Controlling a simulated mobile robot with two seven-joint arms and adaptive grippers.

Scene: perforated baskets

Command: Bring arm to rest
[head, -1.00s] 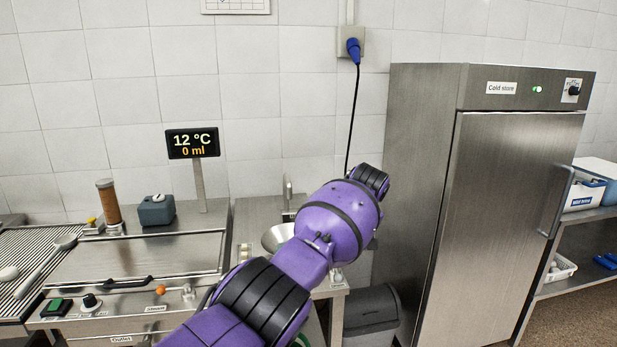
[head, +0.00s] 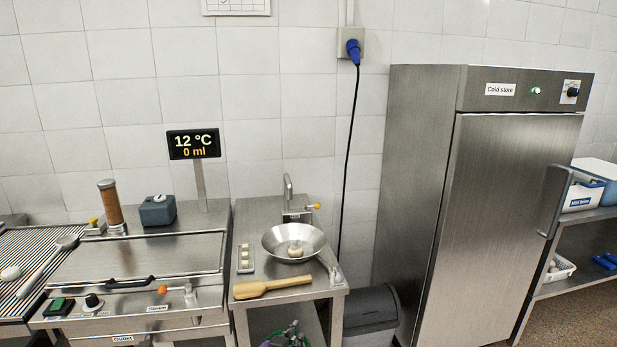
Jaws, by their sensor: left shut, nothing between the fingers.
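The rest of that arm is out of the picture. My right gripper and arm are not in view.
The side table carries a steel bowl (head: 276,238) with a pale round piece inside, a wooden paddle (head: 270,287) and a small tray (head: 245,258). A steel cooker (head: 140,255) stands left. A bin (head: 370,318) and the closed cold store (head: 510,200) stand right.

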